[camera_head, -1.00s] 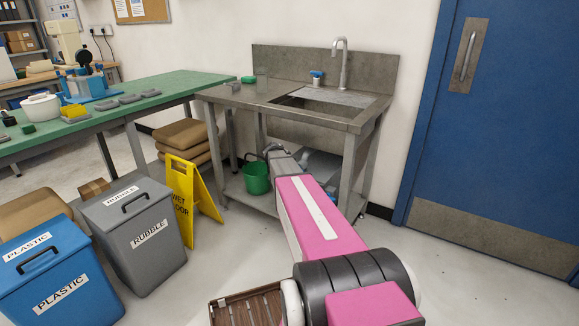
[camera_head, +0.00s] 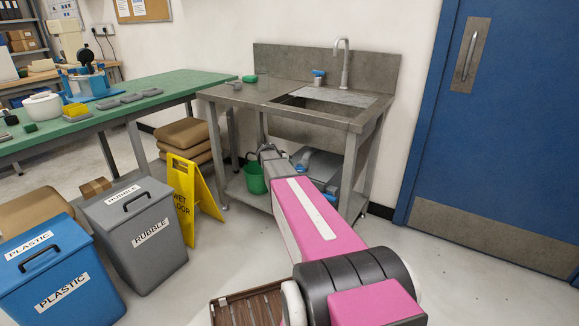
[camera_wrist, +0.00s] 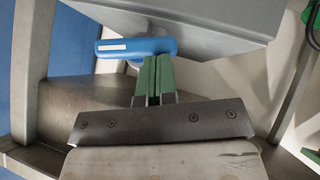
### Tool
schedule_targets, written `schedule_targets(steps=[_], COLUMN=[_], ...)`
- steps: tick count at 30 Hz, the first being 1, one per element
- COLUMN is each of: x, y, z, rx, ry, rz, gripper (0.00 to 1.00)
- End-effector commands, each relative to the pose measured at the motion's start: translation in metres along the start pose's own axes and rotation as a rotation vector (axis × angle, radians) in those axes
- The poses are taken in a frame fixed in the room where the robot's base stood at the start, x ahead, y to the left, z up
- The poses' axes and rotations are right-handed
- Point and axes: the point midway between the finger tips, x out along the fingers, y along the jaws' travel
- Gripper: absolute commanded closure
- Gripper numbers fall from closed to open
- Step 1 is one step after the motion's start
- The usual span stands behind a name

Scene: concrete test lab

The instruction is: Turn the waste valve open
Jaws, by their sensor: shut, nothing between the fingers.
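The waste valve's blue lever (camera_wrist: 137,47), with a white stripe, lies roughly level in the wrist view, below a grey tank (camera_wrist: 190,25). My gripper (camera_wrist: 158,60) is shut, its green fingers together with nothing between them. The fingertips are at the right part of the lever, overlapping its lower edge in the picture; I cannot tell if they touch it. In the head view my gripper (camera_head: 268,153) is under the sink bench (camera_head: 230,95), its fingers too small to make out. The tank (camera_head: 322,163) shows partly behind my arm.
A green bucket (camera_head: 255,178) stands on the bench's lower shelf, left of my gripper. Bench legs stand on both sides. A yellow wet-floor sign (camera_head: 190,190), a grey rubble bin (camera_head: 140,235) and a blue plastic bin (camera_head: 50,275) stand left. The floor by the blue door (camera_head: 500,130) is clear.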

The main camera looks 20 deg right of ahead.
Motion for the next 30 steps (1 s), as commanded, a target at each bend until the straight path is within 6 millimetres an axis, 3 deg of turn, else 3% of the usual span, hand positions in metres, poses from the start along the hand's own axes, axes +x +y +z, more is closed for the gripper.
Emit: schedule_targets(steps=[9,30], x=[0.008,0.026], y=[-0.013,-0.02], z=[0.005,0.025], rx=[-0.215,-0.672], ry=[0.0,0.0], rz=[0.213,0.672], gripper=[1.0,1.0])
